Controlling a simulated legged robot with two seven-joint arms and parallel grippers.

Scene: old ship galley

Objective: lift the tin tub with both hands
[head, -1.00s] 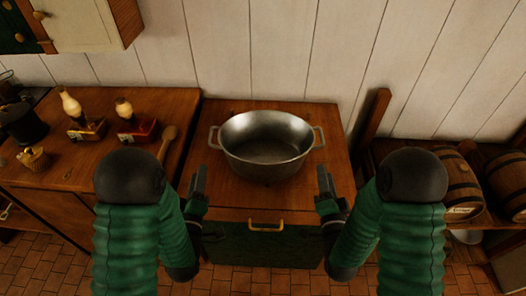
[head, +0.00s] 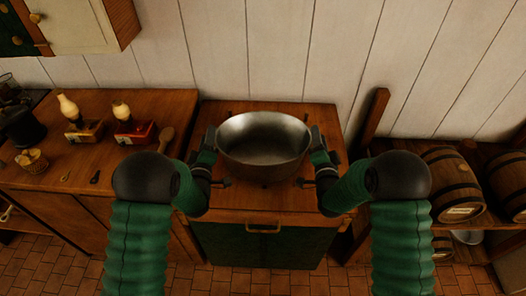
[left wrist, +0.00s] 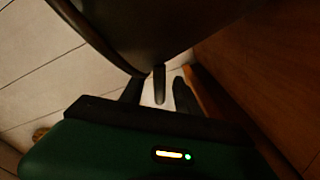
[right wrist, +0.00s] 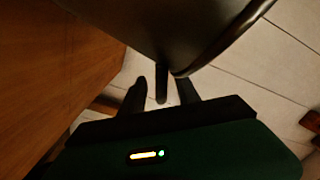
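The tin tub (head: 263,150) is a grey oval metal basin standing upright on the wooden cabinet top (head: 265,199). My left gripper (head: 210,138) is at its left end and my right gripper (head: 317,138) at its right end. They hide the tub's handles in the head view. In the left wrist view, the tub's dark wall (left wrist: 150,25) is above and a handle (left wrist: 159,85) sits between my two open fingers, with gaps at both sides. The right wrist view shows the other handle (right wrist: 161,84) between my open right fingers, also with gaps.
Barrels (head: 452,182) lie on a rack at right. A plank wall (head: 290,50) stands behind the tub.

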